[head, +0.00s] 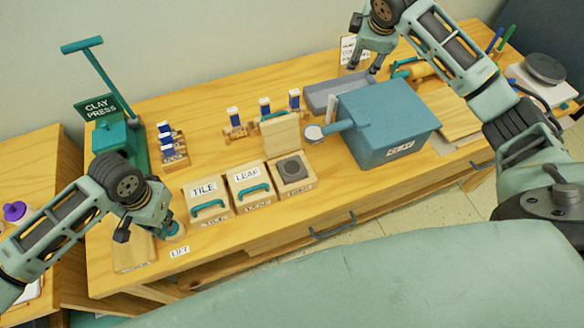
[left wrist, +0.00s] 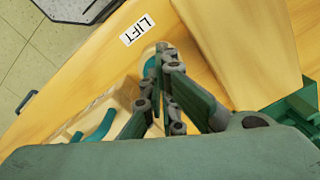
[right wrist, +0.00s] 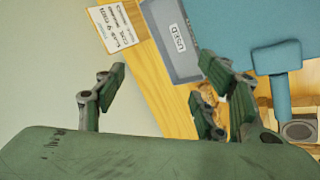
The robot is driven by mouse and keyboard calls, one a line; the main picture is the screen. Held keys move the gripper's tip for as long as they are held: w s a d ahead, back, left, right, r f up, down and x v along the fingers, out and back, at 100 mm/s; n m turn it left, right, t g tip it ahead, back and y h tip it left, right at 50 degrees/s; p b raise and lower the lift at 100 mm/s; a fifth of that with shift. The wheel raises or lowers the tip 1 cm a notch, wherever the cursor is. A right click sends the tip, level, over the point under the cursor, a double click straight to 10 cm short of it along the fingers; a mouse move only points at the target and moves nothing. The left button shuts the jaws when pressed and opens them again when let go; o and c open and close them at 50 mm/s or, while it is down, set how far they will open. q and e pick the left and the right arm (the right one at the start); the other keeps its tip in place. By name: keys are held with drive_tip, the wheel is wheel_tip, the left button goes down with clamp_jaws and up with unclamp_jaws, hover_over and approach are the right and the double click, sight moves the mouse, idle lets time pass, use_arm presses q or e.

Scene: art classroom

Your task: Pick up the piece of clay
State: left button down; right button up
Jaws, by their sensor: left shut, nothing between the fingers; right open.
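I cannot make out a piece of clay for certain in any view. A large blue box (head: 390,118) with a front label stands on the table, and its inside is hidden. My left gripper (head: 168,228) is shut and empty, low over the table's front left. Its tips are close to a small round teal-and-pale knob beside the LIFT label (left wrist: 137,30); contact is unclear. My right gripper (head: 366,66) is open and empty, above the grey tray (head: 322,95) behind the blue box. In the right wrist view the tray (right wrist: 178,45) reads USED.
Wooden boxes marked TILE (head: 207,188) and LEAF (head: 248,176) have teal handles. A teal clay press (head: 118,140) stands at left. The front right tabletop is partly clear.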

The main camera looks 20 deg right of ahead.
drive_tip(key=s+a+f+n+g+y, duration=0.1)
drive_tip(key=s+a+f+n, duration=0.1)
drive_tip(key=a, duration=0.5)
drive_tip(key=s+a+f+n+g+y, duration=0.1)
drive_tip(key=s+a+f, duration=0.15)
drive_tip(key=a, duration=0.45)
drive_tip(key=n+g, duration=0.4)
hover_over(292, 168)
wheel_tip(292, 168, down, 4)
drive_tip(key=shift+y, duration=0.3)
drive_tip(key=f, duration=0.5)
drive_tip(key=shift+s+f, duration=0.2)
drive_tip(key=shift+f, duration=0.2)
drive_tip(key=shift+w+f, duration=0.2)
drive_tip(key=shift+f, duration=2.75)
drive_tip(key=shift+c, duration=0.5)
drive_tip(key=c, duration=0.9)
